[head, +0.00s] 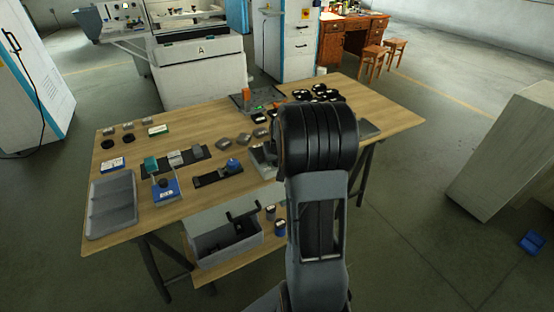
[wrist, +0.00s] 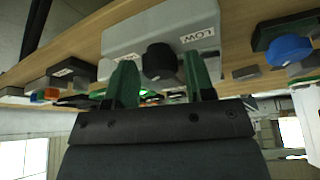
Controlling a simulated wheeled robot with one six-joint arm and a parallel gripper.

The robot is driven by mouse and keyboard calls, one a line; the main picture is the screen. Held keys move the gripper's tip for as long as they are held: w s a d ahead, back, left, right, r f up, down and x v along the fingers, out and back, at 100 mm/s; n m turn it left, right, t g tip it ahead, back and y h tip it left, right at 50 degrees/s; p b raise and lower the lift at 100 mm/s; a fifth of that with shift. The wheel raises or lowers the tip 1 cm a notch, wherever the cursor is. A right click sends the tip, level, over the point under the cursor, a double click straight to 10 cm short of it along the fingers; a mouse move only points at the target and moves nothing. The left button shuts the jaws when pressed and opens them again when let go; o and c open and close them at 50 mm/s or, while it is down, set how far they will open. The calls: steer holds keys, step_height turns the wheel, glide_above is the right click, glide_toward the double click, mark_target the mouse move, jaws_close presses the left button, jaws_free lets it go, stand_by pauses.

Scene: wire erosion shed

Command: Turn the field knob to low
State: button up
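The field knob (wrist: 160,60) is a round black knob on the front of a light grey box (wrist: 150,22). A white label reading LOW (wrist: 197,35) is on the box beside the knob and appears upside down in the wrist view. My gripper (wrist: 160,72) is open, with one green finger on each side of the knob and visible space between them. I cannot tell whether either finger touches the knob or the box, or which way the knob points. In the head view my arm hides the gripper and the knob.
The wooden table (head: 125,215) holds a grey tray (head: 112,205), a blue-based device (head: 165,190) and several small blocks. In the wrist view, a blue knob (wrist: 300,68) is at the right. A grey bin (head: 215,240) sits on the lower shelf.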

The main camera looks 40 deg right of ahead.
steer(key=c, duration=0.7)
steer(key=shift+o, duration=0.2)
steer(key=shift+n+b, duration=0.3)
steer(key=shift+b, duration=0.05)
steer(key=n+b, duration=0.1)
steer(key=n+y+b, duration=0.1)
steer(key=b, duration=0.1)
steer(key=shift+d+f+n+t, duration=0.2)
steer(key=shift+n+t, duration=0.1)
steer(key=shift+n, duration=0.1)
steer(key=n+y+b, duration=0.1)
steer(key=n+b, duration=0.2)
steer(key=shift+n+y, duration=0.4)
steer(key=n+y, duration=0.1)
steer(key=n, duration=0.1)
steer(key=n+g+y+b, duration=0.1)
steer(key=n, duration=0.2)
steer(key=shift+d+r, duration=0.15)
steer(key=shift+r, duration=0.05)
steer(key=n+g, duration=0.1)
steer(key=n, duration=0.1)
steer(key=n+y, duration=0.1)
steer(key=n, duration=0.2)
steer(key=shift+w+n+g+p, duration=0.15)
steer(key=shift+n+g+p, duration=0.15)
steer(key=shift+g, duration=0.1)
